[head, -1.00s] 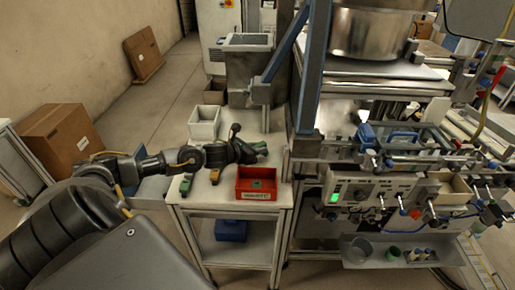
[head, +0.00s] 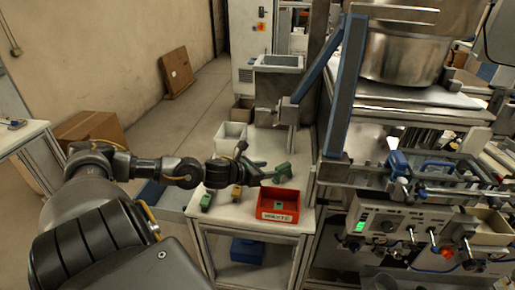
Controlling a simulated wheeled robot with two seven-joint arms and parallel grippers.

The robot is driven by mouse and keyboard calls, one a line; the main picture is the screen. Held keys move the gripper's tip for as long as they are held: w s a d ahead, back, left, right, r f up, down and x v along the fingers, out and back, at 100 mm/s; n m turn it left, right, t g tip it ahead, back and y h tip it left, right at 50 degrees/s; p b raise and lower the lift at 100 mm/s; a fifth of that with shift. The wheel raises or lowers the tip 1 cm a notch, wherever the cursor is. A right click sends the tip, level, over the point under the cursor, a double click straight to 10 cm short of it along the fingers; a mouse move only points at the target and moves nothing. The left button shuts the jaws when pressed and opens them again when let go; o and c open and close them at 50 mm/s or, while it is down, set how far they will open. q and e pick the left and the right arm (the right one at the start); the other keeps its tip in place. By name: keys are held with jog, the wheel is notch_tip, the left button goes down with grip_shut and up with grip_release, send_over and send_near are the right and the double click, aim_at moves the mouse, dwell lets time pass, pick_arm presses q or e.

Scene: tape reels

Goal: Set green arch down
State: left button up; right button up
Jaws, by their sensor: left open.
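The green arch (head: 283,172) is on the white worktable (head: 232,214), just behind the red bin. My left gripper (head: 264,171) is open and points right toward the arch, close to its left side. Whether a fingertip still touches the arch is too small to tell. My right gripper is out of view.
The red bin (head: 278,217) holds a small green piece (head: 278,205). A white bin (head: 231,136) stands behind. A blue-grey post (head: 342,90) rises at the right.

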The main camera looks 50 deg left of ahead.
pick_arm(q)
jog(key=shift+v, duration=2.2)
